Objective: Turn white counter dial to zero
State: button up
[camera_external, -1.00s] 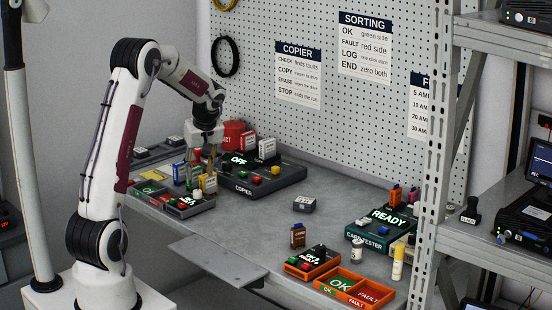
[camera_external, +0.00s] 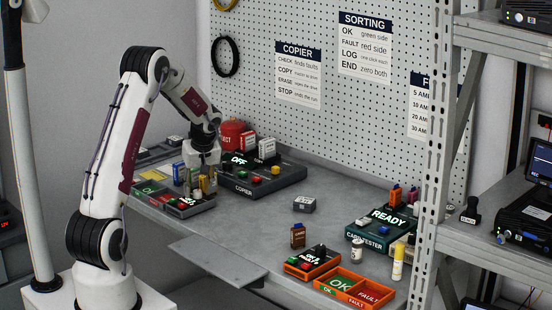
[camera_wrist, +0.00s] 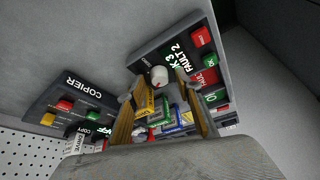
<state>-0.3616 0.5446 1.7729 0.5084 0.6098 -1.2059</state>
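The counter (camera_wrist: 178,52) in the wrist view is a dark box with a lit display reading OK 3, FAULT 2, and green and red buttons. Its white dial (camera_wrist: 158,76) is a round knob at the near corner. My gripper (camera_wrist: 155,86) points down with its two golden fingers apart, one on each side of the dial as seen from the wrist; contact cannot be told. In the external view my gripper (camera_external: 203,182) is low over the left end of the bench, by the dark counter (camera_external: 184,205); the dial is hidden there.
Blue and yellow drives (camera_wrist: 167,117) stand close behind the dial, between my fingers in the wrist view. The copier (camera_external: 262,182) is to the right. The mid-bench is mostly clear.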

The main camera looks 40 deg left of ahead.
grip_shut()
jog(key=shift+s+m+t, duration=0.1)
jog(key=shift+m+t, duration=0.2)
jog(key=shift+m, duration=0.5)
jog(key=shift+a+m+t+h, duration=0.1)
jog(key=shift+m+t+h, duration=0.4)
jog(key=shift+m, duration=1.2)
jog(key=shift+s+a+m+t+h, duration=0.1)
jog(key=shift+m+t+h, duration=0.3)
jog(key=shift+m, duration=1.1)
jog(key=shift+m+t+h, duration=0.1)
jog(key=shift+m+h, duration=0.5)
jog(key=shift+m, duration=0.9)
